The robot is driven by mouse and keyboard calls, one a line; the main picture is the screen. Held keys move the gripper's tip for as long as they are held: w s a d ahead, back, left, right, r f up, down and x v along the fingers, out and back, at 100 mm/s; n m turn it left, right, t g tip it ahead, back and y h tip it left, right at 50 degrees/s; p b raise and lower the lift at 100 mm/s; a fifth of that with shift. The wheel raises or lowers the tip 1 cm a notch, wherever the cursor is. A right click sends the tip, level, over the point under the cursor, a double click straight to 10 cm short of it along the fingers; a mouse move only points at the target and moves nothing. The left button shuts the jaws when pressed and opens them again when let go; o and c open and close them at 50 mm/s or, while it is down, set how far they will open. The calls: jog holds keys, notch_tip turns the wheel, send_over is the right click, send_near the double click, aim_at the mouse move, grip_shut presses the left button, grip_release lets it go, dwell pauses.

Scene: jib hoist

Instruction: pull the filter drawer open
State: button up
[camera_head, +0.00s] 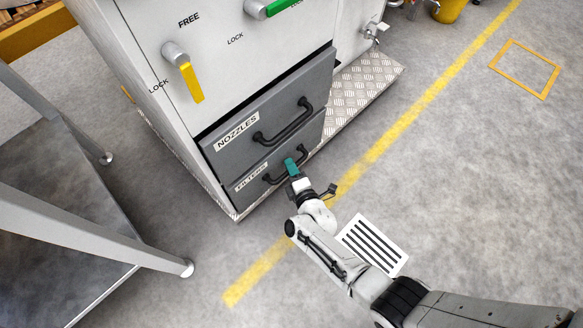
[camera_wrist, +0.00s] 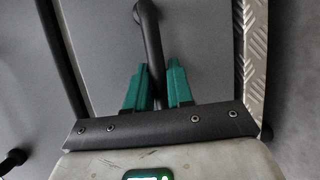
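The filter drawer (camera_head: 247,197) is the lower grey drawer of the cabinet, marked FILTERS, and its front looks flush with the drawer above. Its dark bar handle (camera_head: 270,181) is partly hidden behind my gripper (camera_head: 291,166), which is at the handle's right part. In the wrist view the handle (camera_wrist: 151,42) runs between the two green fingers of my gripper (camera_wrist: 156,76). The fingers are close on either side of the bar. I cannot tell whether they press on it.
The nozzles drawer (camera_head: 300,86) with its handle (camera_head: 284,126) is just above. A yellow lever (camera_head: 190,82) sits higher on the cabinet. A metal-legged table (camera_head: 60,170) stands at the left. The floor in front of the drawers is clear, with a yellow line (camera_head: 375,150) and a striped floor marking (camera_head: 374,244).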

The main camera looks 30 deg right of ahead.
jog(key=shift+s, duration=0.1)
grip_shut()
jog(key=s+d+p, duration=0.1)
jog(key=s+d, duration=0.3)
jog(key=s, duration=0.9)
jog(key=s+d+p, duration=0.2)
jog(key=s+d, duration=0.3)
jog(key=s, duration=0.9)
jog(key=shift+s, duration=0.3)
jog(key=shift+o, duration=2.2)
grip_release()
